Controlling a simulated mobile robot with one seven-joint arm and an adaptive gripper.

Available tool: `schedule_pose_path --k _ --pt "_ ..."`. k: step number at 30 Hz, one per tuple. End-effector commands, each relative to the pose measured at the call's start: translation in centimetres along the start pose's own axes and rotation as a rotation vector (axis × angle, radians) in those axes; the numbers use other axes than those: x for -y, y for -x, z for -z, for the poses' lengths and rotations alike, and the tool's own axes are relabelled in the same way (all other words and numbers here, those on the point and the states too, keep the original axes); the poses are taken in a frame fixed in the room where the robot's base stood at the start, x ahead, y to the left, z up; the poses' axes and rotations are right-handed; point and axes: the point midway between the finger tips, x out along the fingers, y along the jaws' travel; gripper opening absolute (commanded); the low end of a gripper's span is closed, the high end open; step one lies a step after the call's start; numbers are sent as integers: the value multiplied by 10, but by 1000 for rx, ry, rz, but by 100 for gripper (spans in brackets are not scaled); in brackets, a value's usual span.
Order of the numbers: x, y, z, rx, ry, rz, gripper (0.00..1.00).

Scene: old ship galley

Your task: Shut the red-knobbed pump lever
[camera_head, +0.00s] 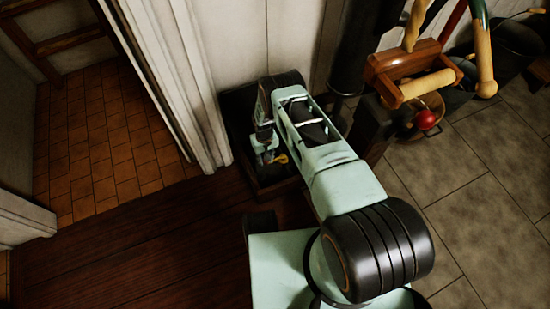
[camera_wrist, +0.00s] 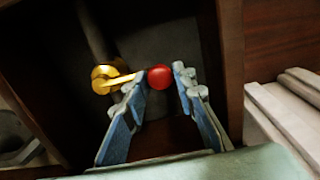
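The pump lever is a brass arm (camera_wrist: 122,80) on a round brass hub (camera_wrist: 103,78), pointing right and ending in a red knob (camera_wrist: 159,77). It sits inside a dark wooden box. In the wrist view my gripper (camera_wrist: 161,88) is open, its blue-grey fingers reaching into the box. The knob shows between the fingertips, with a narrow gap on each side; I cannot tell the depth between them. In the head view a small yellow part of the lever (camera_head: 282,158) shows beside my gripper (camera_head: 268,150), and the knob is hidden.
The dark box (camera_head: 274,188) stands against the pale wall on the wooden floor. A wooden rack (camera_head: 410,62) and a bowl with a red ball (camera_head: 426,120) stand to the right. Wooden floor at lower left is clear.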

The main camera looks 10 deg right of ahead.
Motion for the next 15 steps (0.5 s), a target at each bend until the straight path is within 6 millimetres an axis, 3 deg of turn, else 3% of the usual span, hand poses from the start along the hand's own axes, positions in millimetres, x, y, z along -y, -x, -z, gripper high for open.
schedule_pose_path --k 6,15 --pt "1 -3 -2 1 -2 2 49" --pt "0 3 -1 1 -2 1 49"
